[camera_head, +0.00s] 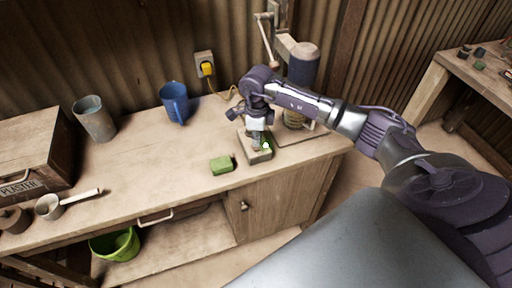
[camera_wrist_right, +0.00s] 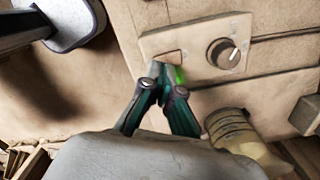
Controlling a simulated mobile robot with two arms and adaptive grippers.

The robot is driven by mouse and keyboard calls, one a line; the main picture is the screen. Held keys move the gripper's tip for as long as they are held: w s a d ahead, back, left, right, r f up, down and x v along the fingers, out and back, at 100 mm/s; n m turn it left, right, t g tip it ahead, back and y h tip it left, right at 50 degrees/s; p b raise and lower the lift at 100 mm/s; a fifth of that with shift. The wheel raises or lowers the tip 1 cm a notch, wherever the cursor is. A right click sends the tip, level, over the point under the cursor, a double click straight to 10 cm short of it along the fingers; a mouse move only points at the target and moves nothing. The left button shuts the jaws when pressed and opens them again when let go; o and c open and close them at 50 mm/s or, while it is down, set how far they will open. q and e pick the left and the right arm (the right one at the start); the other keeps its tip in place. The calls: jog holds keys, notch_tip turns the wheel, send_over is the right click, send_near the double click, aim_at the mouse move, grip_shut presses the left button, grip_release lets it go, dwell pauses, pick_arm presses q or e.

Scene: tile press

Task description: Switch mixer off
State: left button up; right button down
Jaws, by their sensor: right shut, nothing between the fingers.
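A small control box (camera_head: 257,157) sits on the bench top. In the right wrist view its pale plate (camera_wrist_right: 194,38) carries a round dark knob (camera_wrist_right: 223,53) and a small rocker-like switch (camera_wrist_right: 168,58). A green glow (camera_wrist_right: 181,75) shows beside the fingertips. My right gripper (camera_head: 256,141) is shut and empty, reaching down over the box. In the wrist view its fingertips (camera_wrist_right: 165,80) are at the switch's lower edge; I cannot tell whether they touch it. The machine with a dark cylinder (camera_head: 303,68), which appears to be the mixer, stands behind my right arm. My left gripper is out of view.
A green block (camera_head: 221,165) lies just left of the control box. A blue mug (camera_head: 175,103) and a grey cup (camera_head: 94,119) stand at the back. A yellow plug (camera_head: 207,69) is on the wall. A plaster crate (camera_head: 37,157) is at the left.

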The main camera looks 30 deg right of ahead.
aim_at(257, 149)
jog(key=shift+f+b, duration=1.05)
jog(key=shift+f, duration=0.15)
dwell(0.7)
jog(key=shift+r+p, duration=2.05)
jog(key=shift+r, duration=1.5)
